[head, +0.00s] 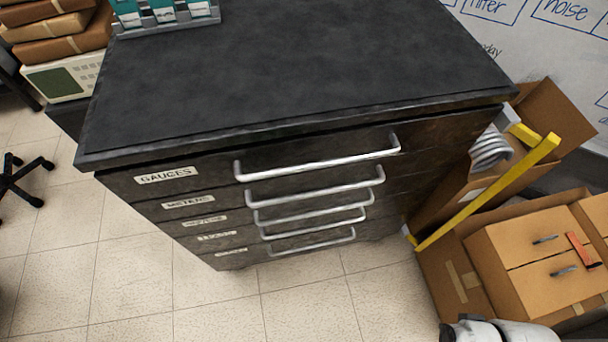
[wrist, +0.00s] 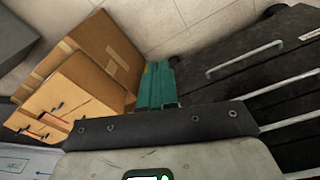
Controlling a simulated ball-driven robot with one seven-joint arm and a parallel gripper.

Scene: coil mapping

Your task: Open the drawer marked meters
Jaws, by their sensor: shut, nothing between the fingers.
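The drawer marked METERS (head: 205,212) is second from the top in a dark cabinet, under the GAUGES drawer (head: 215,182). It looks closed, flush with the drawers around it. Its silver bar handle (head: 316,187) runs across the front. In the wrist view the dark cabinet front (wrist: 225,88) fills the right side, with several silver handles; I cannot tell there which is the meters one. My gripper (wrist: 157,68) shows in the wrist view as teal fingers, shut and empty, left of the handles and apart from them. The head view does not show the fingers.
Cardboard boxes (head: 480,292) and a yellow bar (head: 490,190) stand right of the cabinet. Teal-and-white boxes (head: 163,10) sit on the cabinet top (head: 300,65). Tiled floor (head: 130,290) is free in front and to the left; a black chair base (head: 25,180) is at far left.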

